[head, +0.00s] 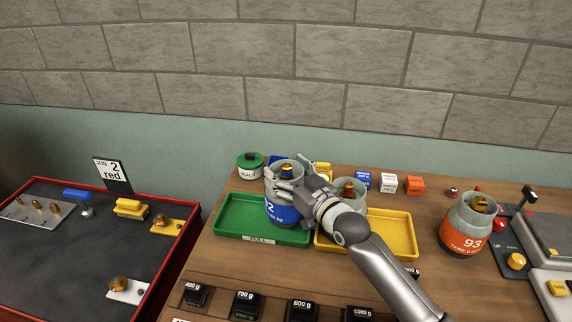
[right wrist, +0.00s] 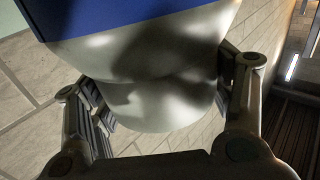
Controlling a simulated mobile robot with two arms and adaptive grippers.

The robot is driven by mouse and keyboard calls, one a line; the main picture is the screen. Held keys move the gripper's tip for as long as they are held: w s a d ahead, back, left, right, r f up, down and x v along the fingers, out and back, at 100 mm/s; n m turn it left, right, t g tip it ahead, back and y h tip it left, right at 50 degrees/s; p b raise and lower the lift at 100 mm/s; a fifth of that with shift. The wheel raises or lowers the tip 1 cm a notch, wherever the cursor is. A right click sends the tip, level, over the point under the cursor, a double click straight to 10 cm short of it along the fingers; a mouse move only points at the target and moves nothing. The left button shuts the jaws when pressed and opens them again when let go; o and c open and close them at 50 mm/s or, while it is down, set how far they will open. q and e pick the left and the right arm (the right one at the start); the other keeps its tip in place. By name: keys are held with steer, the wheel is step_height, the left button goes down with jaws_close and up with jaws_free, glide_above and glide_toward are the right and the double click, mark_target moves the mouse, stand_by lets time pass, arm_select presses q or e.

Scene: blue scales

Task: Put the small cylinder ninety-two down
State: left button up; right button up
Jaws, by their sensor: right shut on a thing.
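The small cylinder ninety-two (head: 284,211), grey with a blue band on which a "2" shows, is upright at the green tray (head: 232,228) labelled FULL. My right gripper (head: 293,187) is shut on its upper part. In the right wrist view the cylinder's pale body and blue band (right wrist: 130,14) fill the space between the fingers of the gripper (right wrist: 160,95). I cannot tell whether its base touches the tray. My left gripper is not in view.
A yellow tray (head: 398,232) is to the right, with another grey cylinder (head: 352,188) partly hidden by my gripper. Orange-banded cylinder 93 (head: 464,228) stands further right, near a scale (head: 548,240). A green-lidded jar (head: 250,166) is behind. Black weights (head: 246,304) line the front.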

mark_target(278, 175)
step_height(278, 175, down, 2)
steer(key=shift+f, duration=0.25)
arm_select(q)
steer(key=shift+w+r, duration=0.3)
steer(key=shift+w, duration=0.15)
arm_select(e)
steer(key=shift+f, duration=0.1)
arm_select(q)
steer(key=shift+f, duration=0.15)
arm_select(e)
steer(key=shift+f, duration=0.15)
steer(key=o, duration=1.8)
steer(key=shift+s+f, duration=0.1)
steer(key=shift+f, duration=0.15)
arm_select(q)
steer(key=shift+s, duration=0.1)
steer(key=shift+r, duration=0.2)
arm_select(e)
steer(key=shift+r, duration=0.15)
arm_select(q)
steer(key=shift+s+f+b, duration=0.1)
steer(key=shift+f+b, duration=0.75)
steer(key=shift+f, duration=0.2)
arm_select(e)
steer(key=shift+v, duration=6.05)
steer(key=shift+r, duration=0.1)
